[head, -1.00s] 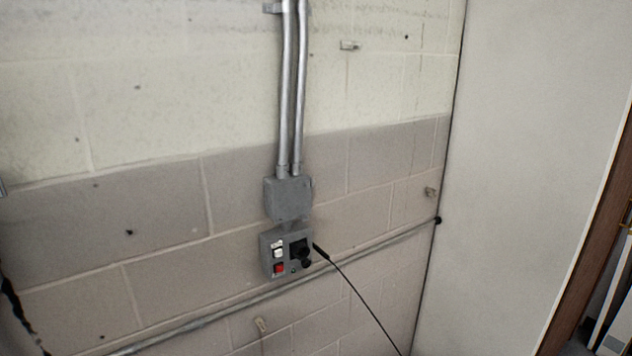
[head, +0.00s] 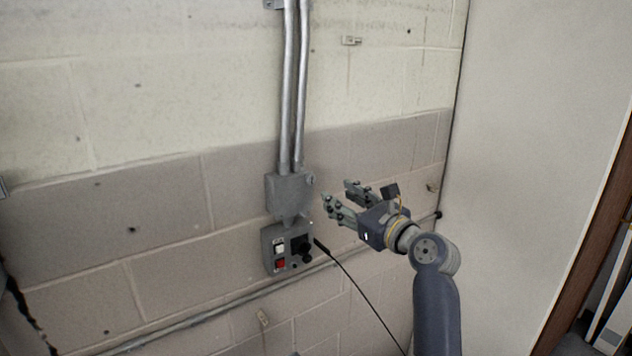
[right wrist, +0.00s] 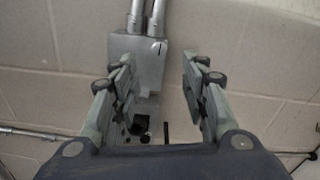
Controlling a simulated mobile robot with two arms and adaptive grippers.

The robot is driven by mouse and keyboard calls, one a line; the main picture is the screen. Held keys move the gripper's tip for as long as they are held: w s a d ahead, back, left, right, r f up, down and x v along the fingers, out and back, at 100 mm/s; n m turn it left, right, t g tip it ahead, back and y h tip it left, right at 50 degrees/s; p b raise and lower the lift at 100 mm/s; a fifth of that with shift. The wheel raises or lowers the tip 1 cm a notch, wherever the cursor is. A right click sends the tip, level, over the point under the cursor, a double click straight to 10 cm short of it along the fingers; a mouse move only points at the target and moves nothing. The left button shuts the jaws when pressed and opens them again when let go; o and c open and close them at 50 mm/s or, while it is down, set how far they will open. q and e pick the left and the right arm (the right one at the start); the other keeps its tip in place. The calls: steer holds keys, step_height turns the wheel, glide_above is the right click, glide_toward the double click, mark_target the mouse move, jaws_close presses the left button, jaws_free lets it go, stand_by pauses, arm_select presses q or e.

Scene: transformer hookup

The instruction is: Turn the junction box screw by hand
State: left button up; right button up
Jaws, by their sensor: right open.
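The grey junction box (head: 287,196) is fixed to the block wall below two metal conduits. A small screw (head: 311,179) shows at its right side; in the right wrist view a dark slotted mark (right wrist: 159,47) shows near the box's upper right corner. My right gripper (head: 338,193) is open and empty, to the right of the box, its fingers pointing left toward it. In the right wrist view (right wrist: 156,65) its two fingers stand apart, with the box beyond and partly between them. My left gripper is not in view.
A pipe (head: 212,317) runs along the wall. A pale panel stands at right.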

mark_target(312, 179)
steer(key=p+x, duration=0.2)
steer(key=x, duration=0.6)
steer(key=shift+w+a, duration=0.25)
steer(key=shift+w, duration=0.05)
steer(key=shift+p+x, duration=0.35)
steer(key=shift+x, duration=0.55)
jaws_close()
